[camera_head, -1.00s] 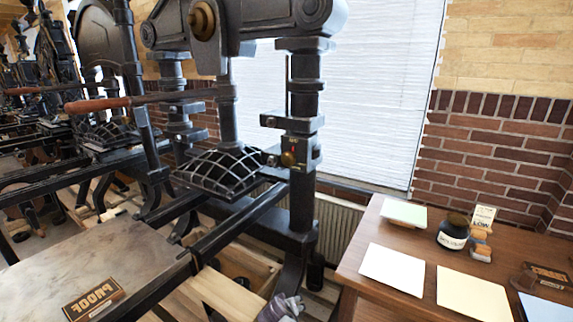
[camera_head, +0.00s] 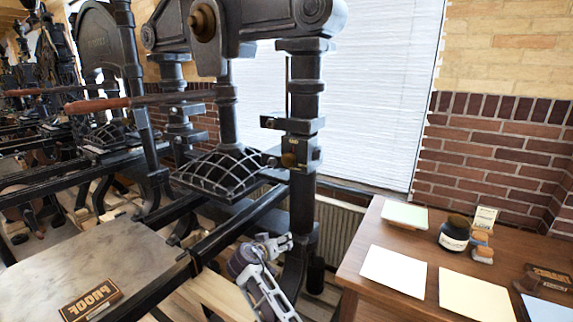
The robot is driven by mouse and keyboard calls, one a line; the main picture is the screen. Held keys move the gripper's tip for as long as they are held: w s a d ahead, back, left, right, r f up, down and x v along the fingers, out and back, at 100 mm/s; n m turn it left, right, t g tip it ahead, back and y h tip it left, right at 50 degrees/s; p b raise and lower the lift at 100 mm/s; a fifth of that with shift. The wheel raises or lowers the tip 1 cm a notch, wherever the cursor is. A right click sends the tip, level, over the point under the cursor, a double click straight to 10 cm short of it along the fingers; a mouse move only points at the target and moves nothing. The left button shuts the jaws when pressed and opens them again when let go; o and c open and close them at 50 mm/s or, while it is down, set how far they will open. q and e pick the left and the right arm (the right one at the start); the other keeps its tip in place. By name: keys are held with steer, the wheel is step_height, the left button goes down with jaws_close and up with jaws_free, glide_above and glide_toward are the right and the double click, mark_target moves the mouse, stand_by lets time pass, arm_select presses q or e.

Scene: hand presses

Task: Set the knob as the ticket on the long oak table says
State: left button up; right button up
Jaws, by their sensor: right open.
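The brass knob (camera_head: 289,160) sits on a dark box on the right column of the big hand press (camera_head: 305,110). Its pointer setting is too small to read. The small ticket (camera_head: 485,217) stands at the back of the oak table (camera_head: 350,268). Its large word looks like LOW, clearer in the earlier frame; the finer print is unreadable. My right gripper (camera_head: 277,244) is open and empty, in front of the press column's lower part, below the knob and apart from it. My left gripper is not in view.
An ink jar (camera_head: 454,236) and an orange-topped block (camera_head: 482,248) stand by the ticket. Paper sheets (camera_head: 394,270) lie on the table. The press bed (camera_head: 90,265) bears a PROOF block (camera_head: 91,299). Rails and a long handle (camera_head: 97,105) flank the knob's left.

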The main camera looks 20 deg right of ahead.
steer(key=w+a+r+m+t+h, duration=0.1)
steer(key=w+r+m+h, duration=0.2)
steer(key=r, duration=1.1)
steer(key=m+h, duration=0.2)
glide_toward(286, 162)
steer(key=v, duration=0.4)
steer(key=shift+t, duration=0.4)
steer(key=x, duration=0.4)
steer(key=p+x, duration=0.1)
steer(key=x, duration=0.7)
steer(key=shift+s+d+f+p, duration=0.1)
steer(key=shift+s+f+p, duration=0.15)
steer(key=shift+p, duration=0.05)
steer(key=shift+x, duration=1.1)
steer(key=c, duration=1)
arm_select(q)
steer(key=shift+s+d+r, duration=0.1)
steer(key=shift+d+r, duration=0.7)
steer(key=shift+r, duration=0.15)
